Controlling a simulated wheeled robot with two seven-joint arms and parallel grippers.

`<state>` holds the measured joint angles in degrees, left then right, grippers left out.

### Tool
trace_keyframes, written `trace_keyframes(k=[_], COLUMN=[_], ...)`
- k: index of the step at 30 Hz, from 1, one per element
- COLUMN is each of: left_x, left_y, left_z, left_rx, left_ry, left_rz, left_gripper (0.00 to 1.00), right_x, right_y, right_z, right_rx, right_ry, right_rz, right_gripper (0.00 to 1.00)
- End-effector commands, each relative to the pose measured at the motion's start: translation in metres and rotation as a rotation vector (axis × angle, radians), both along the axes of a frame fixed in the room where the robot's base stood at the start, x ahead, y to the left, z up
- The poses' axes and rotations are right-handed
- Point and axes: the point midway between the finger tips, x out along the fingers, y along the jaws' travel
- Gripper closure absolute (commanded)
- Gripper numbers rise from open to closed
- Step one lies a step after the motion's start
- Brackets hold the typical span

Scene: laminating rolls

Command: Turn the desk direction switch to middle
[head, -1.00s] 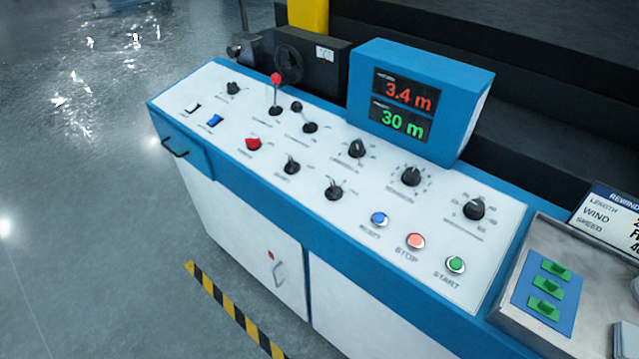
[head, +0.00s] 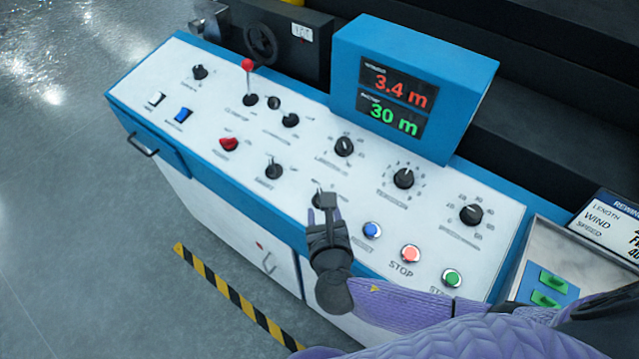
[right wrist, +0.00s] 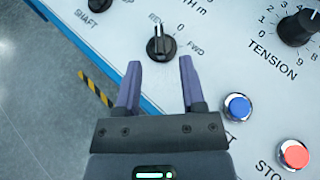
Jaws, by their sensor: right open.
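The direction switch (right wrist: 161,46) is a black rotary knob with a white pointer line. Its labels REV, 0 and FWD run around its upper right, and the pointer is turned to the REV side. In the head view the switch (head: 318,198) is partly hidden by my right gripper (head: 324,212). In the right wrist view my right gripper (right wrist: 159,72) is open, with purple fingers apart. The knob lies just beyond the fingertips, centred on the gap between them, and nothing is held. My left gripper is out of view.
The white desk panel (head: 300,150) carries other controls: the SHAFT knob (head: 273,169), TENSION knob (head: 403,178), blue button (head: 372,230), red STOP button (head: 411,254) and green button (head: 452,278). A blue display box (head: 420,45) stands behind. The panel's front edge lies left of the gripper.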

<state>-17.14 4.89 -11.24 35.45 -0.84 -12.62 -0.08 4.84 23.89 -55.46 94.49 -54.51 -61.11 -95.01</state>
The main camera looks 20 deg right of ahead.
Motion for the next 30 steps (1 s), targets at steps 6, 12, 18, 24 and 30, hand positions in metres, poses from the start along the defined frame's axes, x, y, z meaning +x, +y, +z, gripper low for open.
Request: trace_keyframes(k=[6, 12, 18, 24, 30], left_x=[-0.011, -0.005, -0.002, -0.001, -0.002], left_y=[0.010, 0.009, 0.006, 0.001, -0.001], left_z=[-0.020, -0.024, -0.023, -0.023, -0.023], left_rx=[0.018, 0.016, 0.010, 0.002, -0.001], left_ry=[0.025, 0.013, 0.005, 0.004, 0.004], left_rz=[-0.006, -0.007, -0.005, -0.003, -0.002], left_gripper=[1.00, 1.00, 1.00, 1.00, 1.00], right_x=[0.044, 0.059, 0.059, 0.059, 0.058], right_y=[-0.008, -0.011, -0.011, -0.011, -0.011], right_z=[-0.022, -0.026, -0.025, -0.025, -0.026], right_rx=[0.000, 0.002, 0.002, 0.003, 0.003], right_ry=[-0.001, 0.001, 0.001, 0.001, 0.004], right_rz=[-0.002, -0.001, 0.000, -0.001, 0.000], right_gripper=[0.49, 0.49, 0.49, 0.91, 1.00])
